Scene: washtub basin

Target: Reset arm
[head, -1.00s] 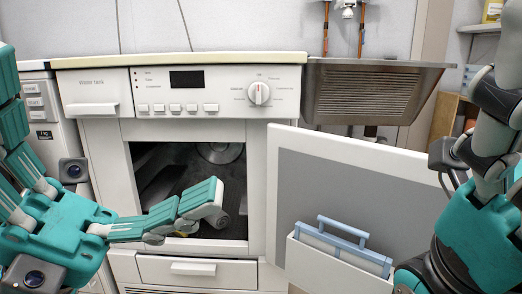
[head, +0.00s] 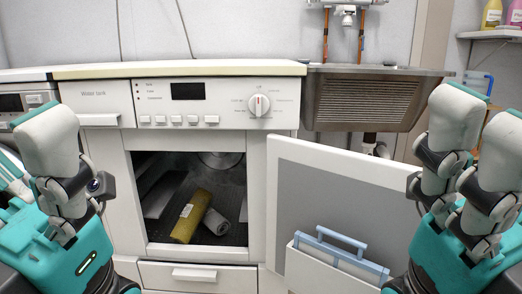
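My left gripper (head: 48,150) is at the left edge, in front of the dryer's left side. Its grey-padded, teal-backed fingers point up, spread and empty; part of it is cut off by the frame. My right gripper (head: 476,135) is at the right edge, in front of the open door's right end. Its fingers also point up, apart, with nothing visible between them. A yellow cylinder (head: 190,216) and a grey roll (head: 216,222) lie side by side inside the dryer's dark opening. Neither gripper touches them.
The white dryer (head: 120,160) stands in the middle with its door (head: 350,190) swung open to the right, a blue-handled filter (head: 340,240) in it. A metal basin (head: 370,100) is behind. Bottles (head: 492,15) stand on a shelf at top right.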

